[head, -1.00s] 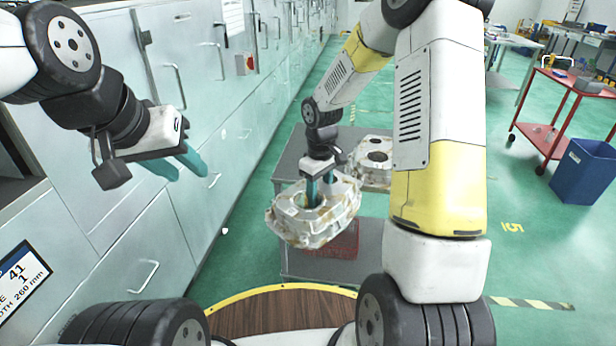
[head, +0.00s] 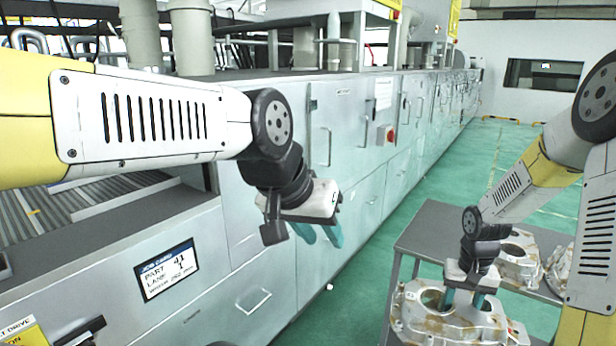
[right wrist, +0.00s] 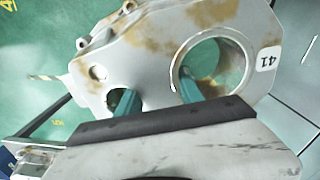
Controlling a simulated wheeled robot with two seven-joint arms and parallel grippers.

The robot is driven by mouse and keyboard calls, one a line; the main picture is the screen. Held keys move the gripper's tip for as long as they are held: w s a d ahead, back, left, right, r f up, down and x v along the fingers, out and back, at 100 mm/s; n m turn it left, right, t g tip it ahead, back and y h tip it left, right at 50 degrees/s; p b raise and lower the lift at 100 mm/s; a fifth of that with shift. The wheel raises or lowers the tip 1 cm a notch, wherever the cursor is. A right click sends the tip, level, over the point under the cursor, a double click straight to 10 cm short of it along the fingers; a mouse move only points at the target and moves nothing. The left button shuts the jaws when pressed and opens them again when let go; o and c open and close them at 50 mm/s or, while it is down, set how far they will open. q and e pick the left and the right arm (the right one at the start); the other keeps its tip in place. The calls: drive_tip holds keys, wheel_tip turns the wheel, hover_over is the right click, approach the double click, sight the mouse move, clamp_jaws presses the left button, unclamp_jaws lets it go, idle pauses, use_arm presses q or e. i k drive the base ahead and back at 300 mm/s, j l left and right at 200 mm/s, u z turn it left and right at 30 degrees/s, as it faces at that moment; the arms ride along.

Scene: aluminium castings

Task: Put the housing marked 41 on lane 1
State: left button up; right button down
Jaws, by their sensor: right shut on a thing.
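The housing marked 41 is a pale casting with brown stains, low at the right in the head view (head: 425,315). It fills the top of the right wrist view (right wrist: 150,50), where its 41 label shows. My right gripper (head: 463,298) is shut on it, one finger in the large round bore and one in a smaller hole. My left gripper (head: 318,235) is empty, its fingers apart, in front of the grey machine. A screen (head: 167,270) on the machine reads part 41, lane 1. Rollers (head: 40,222) show at the left, partly behind my left arm; lane numbers are not visible.
A grey cart (head: 440,225) stands at the right with other castings (head: 520,268) on it, close behind the held housing. The long machine front (head: 345,160) runs into the distance. Green floor (head: 350,290) is open between machine and cart.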

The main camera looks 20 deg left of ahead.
sight(47, 210)
drive_tip(key=k+u, duration=0.4)
drive_tip(key=u, duration=2.8)
drive_tip(key=k+l+u, duration=0.15)
drive_tip(key=l, duration=0.15)
drive_tip(key=k+l+u, duration=0.2)
drive_tip(key=l, duration=0.15)
drive_tip(key=l+u, duration=0.15)
drive_tip(key=l, duration=0.15)
